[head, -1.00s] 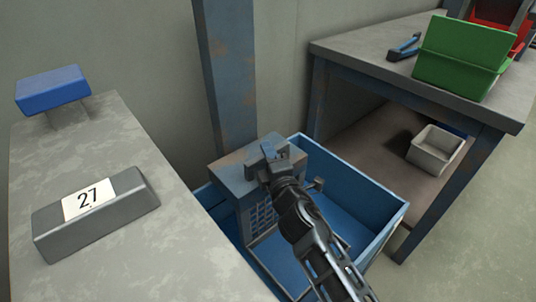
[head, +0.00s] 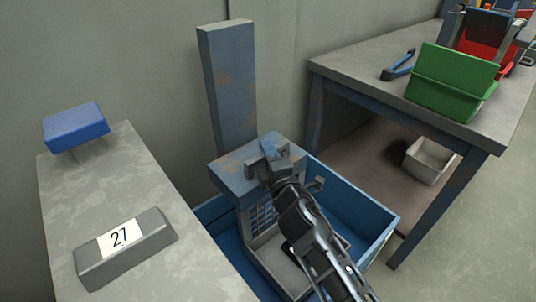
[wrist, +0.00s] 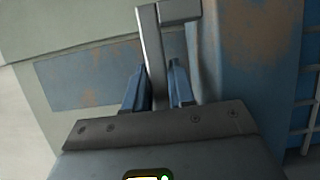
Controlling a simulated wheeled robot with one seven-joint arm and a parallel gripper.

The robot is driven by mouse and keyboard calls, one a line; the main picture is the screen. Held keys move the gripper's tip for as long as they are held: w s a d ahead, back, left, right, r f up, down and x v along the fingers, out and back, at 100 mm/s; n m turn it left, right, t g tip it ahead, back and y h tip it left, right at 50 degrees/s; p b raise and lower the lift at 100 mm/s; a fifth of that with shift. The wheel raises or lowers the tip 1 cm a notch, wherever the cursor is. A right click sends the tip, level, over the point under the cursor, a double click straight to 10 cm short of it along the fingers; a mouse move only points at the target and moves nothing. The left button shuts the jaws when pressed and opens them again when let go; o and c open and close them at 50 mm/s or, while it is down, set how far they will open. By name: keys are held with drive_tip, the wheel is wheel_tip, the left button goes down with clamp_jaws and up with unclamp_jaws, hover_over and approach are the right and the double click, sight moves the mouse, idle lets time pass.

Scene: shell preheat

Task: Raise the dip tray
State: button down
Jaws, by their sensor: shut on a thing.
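The dip tray (head: 262,252) is a grey tray in the blue tank (head: 368,237), hanging by a grid-like back from a worn blue-grey carriage (head: 236,177). The carriage sits on an upright blue post (head: 228,90) with rust patches. My gripper (head: 275,158) is at the carriage top in the head view. In the wrist view my gripper (wrist: 157,85) is shut on a grey metal bar handle (wrist: 150,45), with one blue finger on each side. My arm hides part of the tray and tank.
A grey bench at left (head: 80,175) carries a grey block marked 27 (head: 150,240) and a blue pad (head: 75,125). A bench at right (head: 345,65) holds a green bin (head: 450,85) and a blue-handled tool (head: 398,67). A pale bin (head: 430,160) stands on its lower shelf.

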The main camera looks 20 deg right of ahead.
wheel_tip(320, 180, up, 18)
drive_tip(key=p, duration=1.5)
drive_tip(key=shift+r+p, duration=0.25)
drive_tip(key=shift+p, duration=0.05)
drive_tip(key=shift+r, duration=0.1)
drive_tip(key=c, duration=1.2)
unclamp_jaws()
drive_tip(key=shift+c, duration=0.2)
drive_tip(key=shift+o, duration=1)
drive_tip(key=s, duration=0.7)
drive_tip(key=shift+s+a+b, duration=0.35)
drive_tip(key=shift+s, duration=0.05)
